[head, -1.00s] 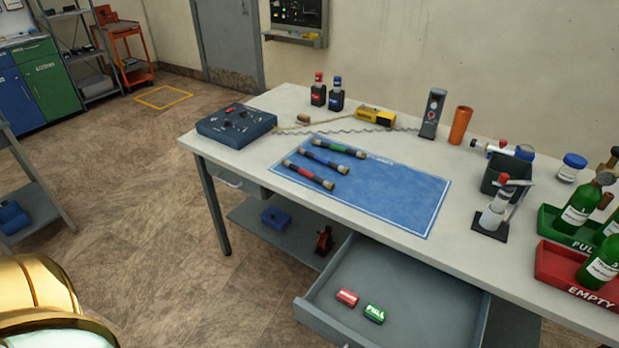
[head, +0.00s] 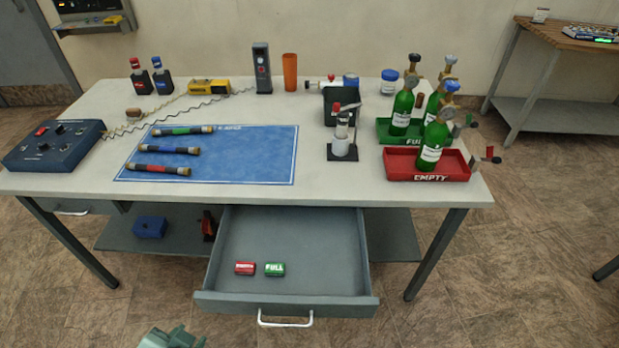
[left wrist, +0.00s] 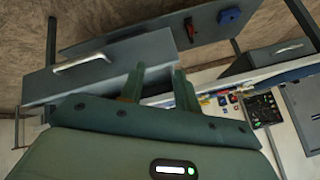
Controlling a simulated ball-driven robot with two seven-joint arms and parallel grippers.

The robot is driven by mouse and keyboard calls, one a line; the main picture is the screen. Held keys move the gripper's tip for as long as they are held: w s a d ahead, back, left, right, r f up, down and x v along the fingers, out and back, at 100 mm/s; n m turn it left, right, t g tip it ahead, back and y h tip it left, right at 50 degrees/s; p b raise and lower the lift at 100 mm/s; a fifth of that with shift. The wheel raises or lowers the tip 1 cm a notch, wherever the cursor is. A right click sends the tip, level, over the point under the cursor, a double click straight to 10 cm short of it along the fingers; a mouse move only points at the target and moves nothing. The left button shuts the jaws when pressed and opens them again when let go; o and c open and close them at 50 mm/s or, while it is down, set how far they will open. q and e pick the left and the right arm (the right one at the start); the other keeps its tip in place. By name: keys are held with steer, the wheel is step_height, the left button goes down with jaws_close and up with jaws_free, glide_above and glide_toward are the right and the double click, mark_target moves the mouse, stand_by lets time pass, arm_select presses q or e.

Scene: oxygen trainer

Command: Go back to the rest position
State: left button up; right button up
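My left gripper (head: 172,339) shows only as a greenish tip at the bottom edge of the head view, in front of the open drawer (head: 290,304) and below it. In the left wrist view its two fingers (left wrist: 160,88) stand apart with nothing held between them. The drawer front (left wrist: 110,72) with its handle lies beyond the fingers there. My right gripper is in neither view.
The workbench (head: 330,190) bears a blue mat (head: 240,155) with several banded tubes, a control box (head: 55,145), a green tray (head: 385,137) and a red tray (head: 400,170) with green bottles. The drawer juts out, holding a red and a green label block (head: 275,269).

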arm_select(q)
steer(key=s+a+r+m+g+y, duration=0.2)
steer(key=a+r+y, duration=0.15)
steer(key=a, duration=0.25)
steer(key=s+d+f+g+h, duration=0.2)
steer(key=s+f, duration=0.1)
steer(key=f, duration=1)
steer(key=s+d+f+g+h, duration=0.15)
steer(key=s+f, duration=0.25)
steer(key=f, duration=0.9)
steer(key=s+f+n+g, duration=0.1)
steer(key=s+f, duration=0.5)
steer(key=s, duration=0.3)
steer(key=s+f+n+g+h, duration=0.1)
steer(key=s+f+n, duration=0.1)
steer(key=s+f, duration=0.5)
steer(key=s, duration=0.3)
steer(key=shift+d, duration=0.25)
